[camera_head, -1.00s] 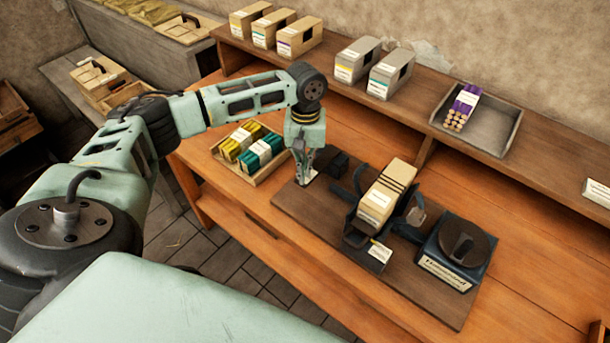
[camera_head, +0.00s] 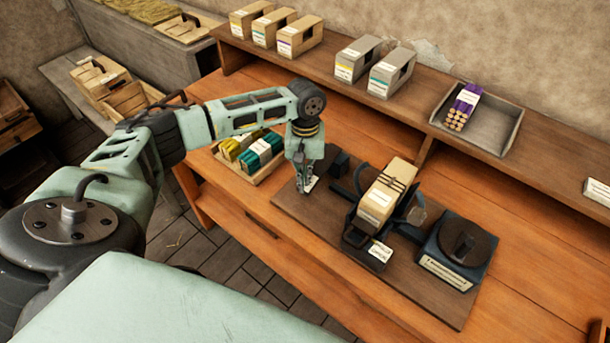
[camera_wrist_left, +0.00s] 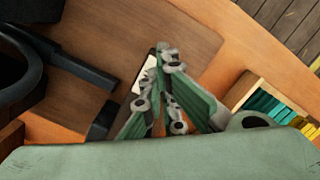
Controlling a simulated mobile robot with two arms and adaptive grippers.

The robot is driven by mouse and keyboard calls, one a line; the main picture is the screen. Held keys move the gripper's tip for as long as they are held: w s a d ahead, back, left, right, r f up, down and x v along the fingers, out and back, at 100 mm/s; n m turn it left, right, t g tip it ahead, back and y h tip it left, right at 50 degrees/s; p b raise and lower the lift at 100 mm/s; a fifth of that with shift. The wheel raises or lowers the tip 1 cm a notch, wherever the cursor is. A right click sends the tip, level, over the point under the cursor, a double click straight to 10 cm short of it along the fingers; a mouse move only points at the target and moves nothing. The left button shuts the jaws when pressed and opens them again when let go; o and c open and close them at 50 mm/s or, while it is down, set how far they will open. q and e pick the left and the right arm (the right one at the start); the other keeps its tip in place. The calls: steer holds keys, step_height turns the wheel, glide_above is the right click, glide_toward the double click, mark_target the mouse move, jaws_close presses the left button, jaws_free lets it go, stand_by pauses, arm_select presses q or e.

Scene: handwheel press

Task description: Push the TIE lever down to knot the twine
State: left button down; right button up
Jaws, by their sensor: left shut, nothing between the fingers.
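My left gripper (camera_head: 304,187) points down with its fingers shut and empty. It is at the left end of the dark brown baseboard (camera_head: 340,239). In the left wrist view its fingertips (camera_wrist_left: 163,65) are over a small dark piece with a white label (camera_wrist_left: 145,76), which looks like the TIE lever. The same label (camera_head: 312,184) shows beside the fingertips in the head view. The fingers hide most of this piece, so I cannot tell contact or how low it is. A tan block with dark bands (camera_head: 388,190) stands in the black holder (camera_head: 358,238). My right gripper is not visible.
A tray (camera_head: 261,178) of yellow and green bundles stands left of the baseboard. A dark round spool on a labelled base (camera_head: 465,247) stands at its right. Boxes and a grey tray (camera_head: 490,130) sit on the back shelf. The bench front (camera_head: 320,270) is clear.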

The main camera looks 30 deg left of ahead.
arm_select(q)
steer(key=shift+w+a+r+p, duration=0.2)
steer(key=shift+w, duration=0.2)
steer(key=shift+w+a+r+p, duration=0.15)
steer(key=shift+w+r+p, duration=0.05)
steer(key=shift+w, duration=0.15)
steer(key=shift+w+a+r, duration=0.1)
steer(key=shift+w+a, duration=0.2)
steer(key=shift+w, duration=0.15)
steer(key=shift+a, duration=0.1)
step_height(320, 180, up, 12)
steer(key=w, duration=0.1)
steer(key=shift+a, duration=0.2)
